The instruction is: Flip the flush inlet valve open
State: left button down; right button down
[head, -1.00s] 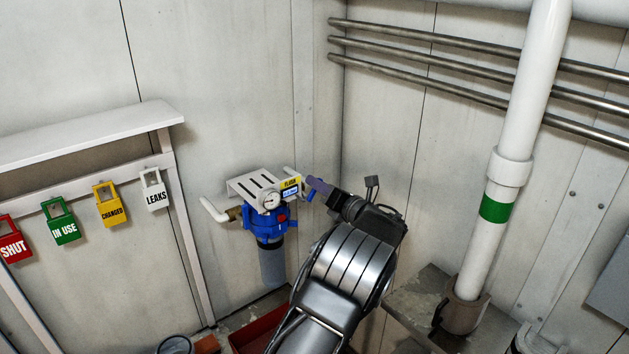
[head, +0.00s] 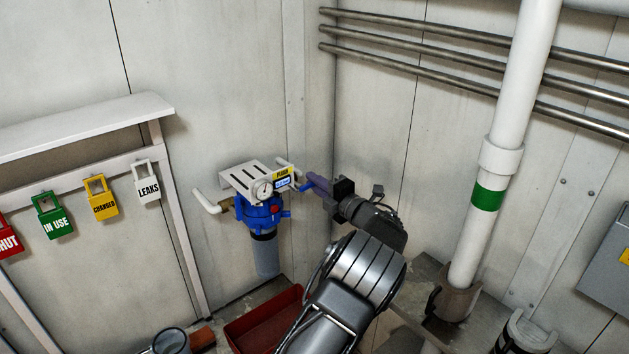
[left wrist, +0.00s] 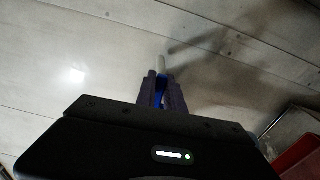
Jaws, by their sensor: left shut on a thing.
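The flush filter unit (head: 262,212) hangs on the wall left of the corner, with a blue head, a grey bowl, a round gauge (head: 262,190) and a yellow FLUSH label on its white bracket. A blue valve lever (head: 306,186) sticks out at its right side. My left gripper (head: 318,184) is at this lever, its purple fingers closed around it. In the left wrist view the fingers (left wrist: 162,94) are shut with the blue lever between them, and a white pipe shows beyond. The fingers partly hide the lever. My right gripper is out of view.
Red, green, yellow and white tags (head: 148,185) hang on a rack at left. A red bin (head: 262,320) stands below the filter. A white vertical pipe (head: 486,230) with a green band and a grey box (head: 610,270) are at right.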

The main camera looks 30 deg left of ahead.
pick_arm(q)
jog(key=shift+f+m, duration=0.2)
jog(key=shift+m, duration=0.2)
jog(key=c, duration=1.7)
grip_release()
jog(key=shift+d, duration=0.1)
jog(key=b+v, duration=0.2)
jog(key=v, duration=0.5)
jog(key=shift+s+d, duration=0.15)
jog(key=shift+d, duration=0.15)
